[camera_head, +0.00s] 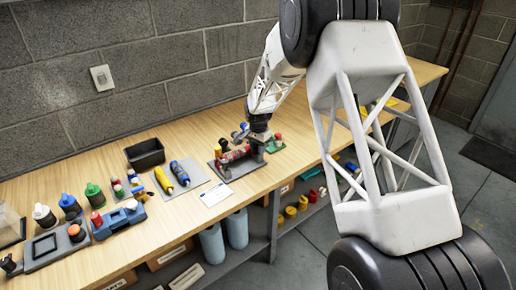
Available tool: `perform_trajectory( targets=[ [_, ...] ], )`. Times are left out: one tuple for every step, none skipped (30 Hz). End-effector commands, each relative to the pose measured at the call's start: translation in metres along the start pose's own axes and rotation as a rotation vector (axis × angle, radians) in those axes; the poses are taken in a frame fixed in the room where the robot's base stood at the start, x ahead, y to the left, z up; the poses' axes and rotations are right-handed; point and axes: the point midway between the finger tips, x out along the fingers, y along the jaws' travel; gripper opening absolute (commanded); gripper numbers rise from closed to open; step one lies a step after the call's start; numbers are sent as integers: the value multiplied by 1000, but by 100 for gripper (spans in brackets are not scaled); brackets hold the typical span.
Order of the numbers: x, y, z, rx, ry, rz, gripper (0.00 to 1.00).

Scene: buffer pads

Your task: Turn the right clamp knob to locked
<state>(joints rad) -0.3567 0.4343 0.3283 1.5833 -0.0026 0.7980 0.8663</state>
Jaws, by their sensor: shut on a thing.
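A grey clamp fixture (241,170) sits on the wooden bench near the picture's centre, with a red and dark cylinder (233,155) lying along it. Small blue-grey knob-like parts (238,134) stand at the fixture's back left. My gripper (259,139) points down at the fixture's right end, shut on the right clamp knob, which it mostly hides. The knob's angle and any lock marking are too small and covered to read.
A green part with a red top (275,143) stands close right of my gripper. A mat (192,186) with yellow and blue bottles, a white card (215,194) and a black bin (145,153) lie left.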

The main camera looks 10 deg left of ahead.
Motion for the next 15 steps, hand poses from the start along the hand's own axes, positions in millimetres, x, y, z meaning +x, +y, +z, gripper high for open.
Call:
perform_trajectory(
  targets=[
    [-1, 0, 0, -28, 1, -1, 8],
    [-1, 0, 0, -48, 1, -1, 8],
    [-1, 0, 0, -76, 1, -1, 8],
    [-1, 0, 0, -99, 1, -1, 8],
    [-1, 0, 0, -122, 1, -1, 8],
    [-1, 0, 0, -155, 2, -1, 8],
    [-1, 0, 0, -181, 2, -1, 8],
    [-1, 0, 0, -208, 2, -1, 8],
    [-1, 0, 0, -244, 2, -1, 8],
    [-1, 0, 0, -272, 2, -1, 8],
    [-1, 0, 0, -301, 2, -1, 8],
    [0, 0, 0, -338, 2, -1, 8],
    [-1, 0, 0, -367, 2, -1, 8],
    [-1, 0, 0, -396, 2, -1, 8],
    [-1, -1, 0, -434, 3, -1, 8]
  ],
)
